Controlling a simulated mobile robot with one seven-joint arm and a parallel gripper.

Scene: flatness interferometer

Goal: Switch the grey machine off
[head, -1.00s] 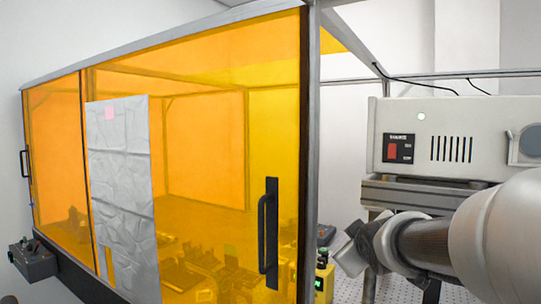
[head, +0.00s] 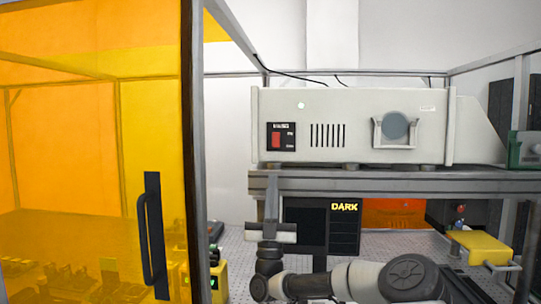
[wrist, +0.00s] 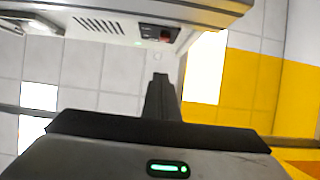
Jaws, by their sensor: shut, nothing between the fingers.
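The grey machine (head: 360,140) stands on a metal shelf right of centre in the head view. Its front has a red rocker switch (head: 277,140) on a black plate, vent slots, a round grey-blue window and a lit green lamp (head: 301,105). My gripper (head: 271,178) is shut and empty, pointing up, with its tips below the switch in the picture, in front of the shelf edge. In the wrist view the machine (wrist: 205,10) appears upside down at the top, its switch (wrist: 152,29) just above my fingertips (wrist: 160,76), apart from them. Which way the rocker is tilted is too small to tell.
An orange see-through enclosure (head: 70,170) with a black handle (head: 151,235) fills the left. Below the shelf (head: 400,180) are a screen reading DARK (head: 344,207) and a yellow block (head: 482,246). A green device (head: 526,150) sits at the right edge.

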